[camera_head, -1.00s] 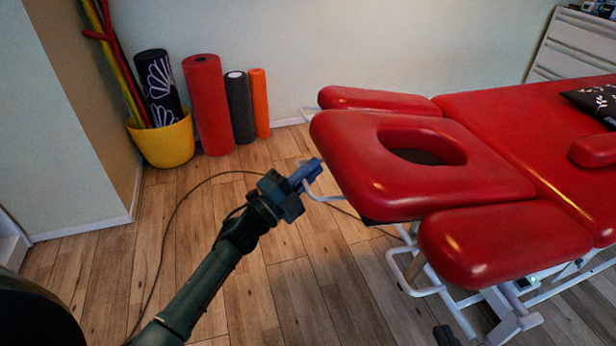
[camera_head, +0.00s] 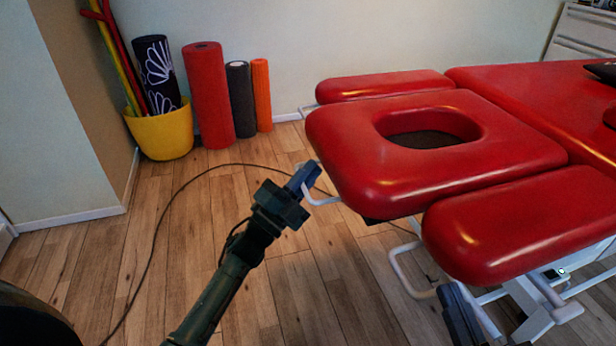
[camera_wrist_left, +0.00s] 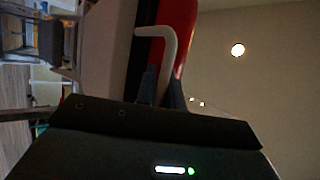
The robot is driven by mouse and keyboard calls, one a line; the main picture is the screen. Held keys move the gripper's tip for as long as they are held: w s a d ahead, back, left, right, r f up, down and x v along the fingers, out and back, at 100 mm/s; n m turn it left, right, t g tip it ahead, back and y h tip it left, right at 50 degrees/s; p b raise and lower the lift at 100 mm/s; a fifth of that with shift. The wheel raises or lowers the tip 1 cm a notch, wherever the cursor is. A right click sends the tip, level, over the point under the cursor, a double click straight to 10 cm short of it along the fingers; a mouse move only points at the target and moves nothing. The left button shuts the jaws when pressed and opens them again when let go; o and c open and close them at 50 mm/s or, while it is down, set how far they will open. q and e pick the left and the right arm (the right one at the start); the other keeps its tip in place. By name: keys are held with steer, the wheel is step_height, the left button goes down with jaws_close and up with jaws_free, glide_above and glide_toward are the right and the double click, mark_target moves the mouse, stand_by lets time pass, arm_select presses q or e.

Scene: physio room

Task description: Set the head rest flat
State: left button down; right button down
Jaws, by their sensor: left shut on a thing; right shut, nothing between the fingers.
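The red head rest (camera_head: 350,160), a padded cushion with an oval face hole (camera_head: 430,128), is at the end of the red treatment table (camera_head: 520,90). It looks close to level with the table top; its exact angle is hard to tell. A white bent-tube handle (camera_head: 322,200) sticks out from its near left edge. My left gripper (camera_head: 310,178) is shut on this handle. In the left wrist view the handle (camera_wrist_left: 168,45) runs between the fingers, beside the red cushion (camera_wrist_left: 184,30). My right gripper (camera_head: 455,298) is shut and empty, low by the near armrest pad.
Red armrest pads flank the head rest, one near (camera_head: 530,225) and one far (camera_head: 385,86). White frame tubes (camera_head: 408,275) stand below. A yellow bucket (camera_head: 160,135) and several rolls, one red (camera_head: 208,95), stand by the wall. A cable (camera_head: 165,215) crosses the clear wooden floor.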

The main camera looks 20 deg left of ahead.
arm_select(q)
steer(key=shift+r, duration=0.2)
steer(key=c, duration=1.5)
jaws_free()
steer(key=shift+f, duration=0.1)
steer(key=p+v, duration=0.1)
steer(key=v, duration=1.2)
steer(key=shift+s+p, duration=0.1)
steer(key=shift+p, duration=0.3)
